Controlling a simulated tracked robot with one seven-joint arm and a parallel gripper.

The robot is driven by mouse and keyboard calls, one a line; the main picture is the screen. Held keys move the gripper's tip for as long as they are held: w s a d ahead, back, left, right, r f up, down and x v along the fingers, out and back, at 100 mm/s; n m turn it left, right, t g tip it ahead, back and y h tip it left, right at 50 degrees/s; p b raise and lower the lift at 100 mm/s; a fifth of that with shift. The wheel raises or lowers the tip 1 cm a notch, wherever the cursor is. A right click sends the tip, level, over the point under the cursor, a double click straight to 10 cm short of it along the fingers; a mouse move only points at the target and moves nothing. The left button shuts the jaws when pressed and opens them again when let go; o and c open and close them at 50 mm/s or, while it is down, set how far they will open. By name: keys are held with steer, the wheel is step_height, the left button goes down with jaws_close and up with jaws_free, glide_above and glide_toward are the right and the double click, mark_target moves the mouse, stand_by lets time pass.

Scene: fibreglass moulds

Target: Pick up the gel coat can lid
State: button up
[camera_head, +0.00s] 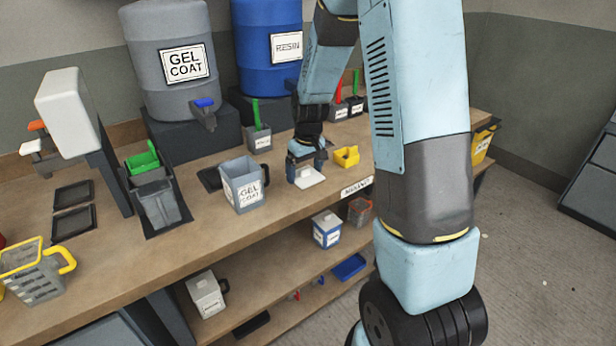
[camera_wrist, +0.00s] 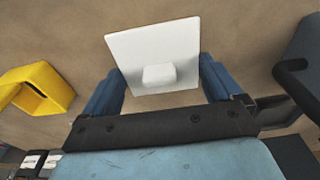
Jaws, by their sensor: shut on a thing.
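The white gel coat can lid (camera_head: 312,179) is a flat square plate with a small raised block on it. In the wrist view the lid (camera_wrist: 150,45) sits between my two blue fingers, which press on its opposite sides. My gripper (camera_head: 305,168) points down at the workbench and is shut on the lid. I cannot tell whether the lid rests on the bench or is just above it. The grey can marked GEL COAT (camera_head: 243,186) stands on the bench to the left of my gripper; in the wrist view its dark handle (camera_wrist: 298,75) shows at the right.
A yellow holder (camera_head: 345,156) is close on the right; it is at the left in the wrist view (camera_wrist: 38,88). A grey cup with a green handle (camera_head: 259,138) stands behind. Large gel coat (camera_head: 172,60) and resin (camera_head: 268,45) drums stand at the back. The bench's front edge is near.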

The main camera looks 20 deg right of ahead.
steer(key=shift+r, duration=0.5)
step_height(320, 180, up, 3)
steer(key=shift+s+a+f, duration=0.1)
steer(key=shift+s+f, duration=0.05)
steer(key=s+a+r, duration=0.7)
steer(key=s+r, duration=0.3)
steer(key=s, duration=0.2)
steer(key=w+a+r, duration=0.5)
steer(key=w+a, duration=0.3)
steer(key=a, duration=0.3)
step_height(320, 180, down, 7)
steer(key=shift+r, duration=0.15)
steer(key=shift+s+a, duration=0.1)
steer(key=shift+s, duration=0.2)
stand_by(0.4)
